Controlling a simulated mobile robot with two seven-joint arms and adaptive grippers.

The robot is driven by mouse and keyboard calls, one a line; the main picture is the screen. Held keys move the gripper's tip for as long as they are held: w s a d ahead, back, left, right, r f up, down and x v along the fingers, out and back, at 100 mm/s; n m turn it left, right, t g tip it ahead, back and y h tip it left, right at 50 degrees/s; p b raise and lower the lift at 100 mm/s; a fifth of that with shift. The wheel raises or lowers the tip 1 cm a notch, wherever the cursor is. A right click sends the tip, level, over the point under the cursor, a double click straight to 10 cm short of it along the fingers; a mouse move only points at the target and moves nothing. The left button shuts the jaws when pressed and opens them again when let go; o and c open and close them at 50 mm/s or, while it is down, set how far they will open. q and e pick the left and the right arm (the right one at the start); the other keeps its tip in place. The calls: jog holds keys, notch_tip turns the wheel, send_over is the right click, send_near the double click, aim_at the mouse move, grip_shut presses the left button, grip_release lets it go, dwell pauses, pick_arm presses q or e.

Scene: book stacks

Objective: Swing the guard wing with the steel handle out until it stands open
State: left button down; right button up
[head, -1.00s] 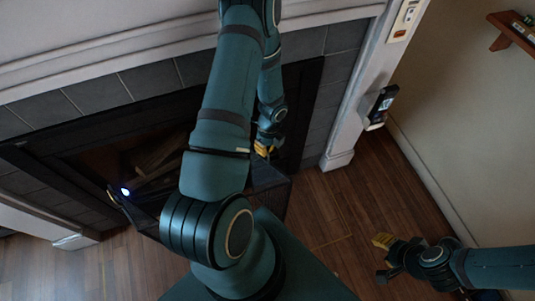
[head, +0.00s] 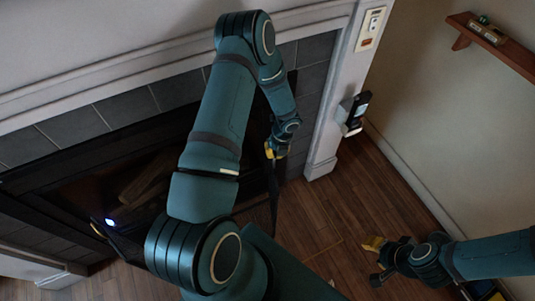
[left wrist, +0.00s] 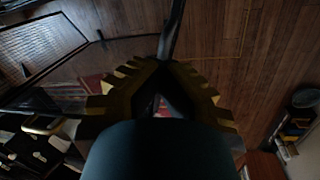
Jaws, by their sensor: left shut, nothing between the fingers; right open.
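A guard wing (head: 274,195) shows in the head view as a narrow dark strip, seen nearly edge-on, standing out from the right side of the fireplace. My left gripper (head: 271,153) is at its upper part. In the left wrist view the closed yellow fingers (left wrist: 163,68) meet at the lower end of a dark bar (left wrist: 174,30); I cannot tell if they touch it. Nothing shows between the fingers. I cannot make out the steel handle. A brass-coloured handle (left wrist: 42,124) shows at the lower left. My right gripper (head: 373,258) is open and empty above the floor.
A wooden wall shelf (head: 500,40) is at the upper right.

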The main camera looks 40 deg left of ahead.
pick_arm(q)
jog(key=shift+w+d+f+m, duration=0.2)
jog(key=shift+w+d+m, duration=0.05)
jog(key=shift+d+m, duration=0.35)
jog(key=c, duration=1.1)
grip_release()
jog(key=shift+o, duration=0.2)
jog(key=shift+w, duration=0.1)
jog(key=shift+r, duration=0.2)
notch_tip(320, 180, up, 12)
jog(key=w+d, duration=0.1)
jog(key=shift+w+d+f, duration=0.2)
jog(key=shift+d, duration=0.2)
